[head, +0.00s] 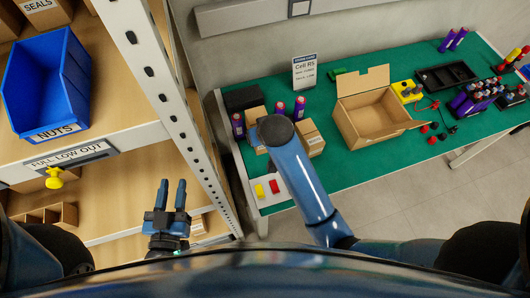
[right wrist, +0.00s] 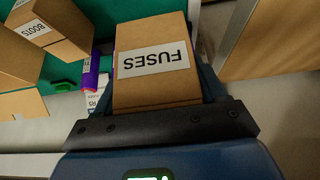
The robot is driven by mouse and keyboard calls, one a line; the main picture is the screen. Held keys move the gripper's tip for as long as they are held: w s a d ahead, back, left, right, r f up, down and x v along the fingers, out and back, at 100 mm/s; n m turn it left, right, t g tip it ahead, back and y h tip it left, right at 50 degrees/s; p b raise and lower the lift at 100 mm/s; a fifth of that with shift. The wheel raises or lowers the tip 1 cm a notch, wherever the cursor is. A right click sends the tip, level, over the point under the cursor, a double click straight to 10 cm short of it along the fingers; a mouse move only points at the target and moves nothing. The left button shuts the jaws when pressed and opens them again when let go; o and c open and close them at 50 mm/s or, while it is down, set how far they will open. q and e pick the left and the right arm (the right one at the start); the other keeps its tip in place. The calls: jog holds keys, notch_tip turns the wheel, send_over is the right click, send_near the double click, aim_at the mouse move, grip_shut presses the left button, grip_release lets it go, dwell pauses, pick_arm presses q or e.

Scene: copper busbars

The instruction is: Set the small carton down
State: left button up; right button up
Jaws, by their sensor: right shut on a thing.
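My right gripper (right wrist: 165,95) is shut on a small brown carton (right wrist: 155,60) with a white label reading FUSES, upside down in the right wrist view. In the head view my right arm reaches over the left end of the green bench (head: 350,105). Its jaws are hidden there, and part of a carton (head: 254,116) shows beside the arm's end. I cannot tell whether the held carton touches the bench. Another carton, labelled BOOTS (right wrist: 45,30), stands apart from it. My left gripper (head: 172,196) is open and empty in front of the shelf.
Red-topped purple cylinders (head: 299,108), a sign (head: 304,72) and a dark box (head: 244,98) stand around the arm's end. A large open carton (head: 375,112) is to the right. A white tray (head: 268,190) holds red and yellow pieces. A shelf post (head: 165,95) rises at left.

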jog(key=f, duration=1)
jog(key=shift+w+f, duration=0.1)
jog(key=shift+w, duration=0.1)
jog(key=shift+f, duration=2.2)
jog(key=shift+f, duration=0.1)
jog(key=o, duration=1.3)
jog(key=shift+s, duration=0.1)
jog(key=v, duration=1.2)
jog(key=shift+d, duration=0.1)
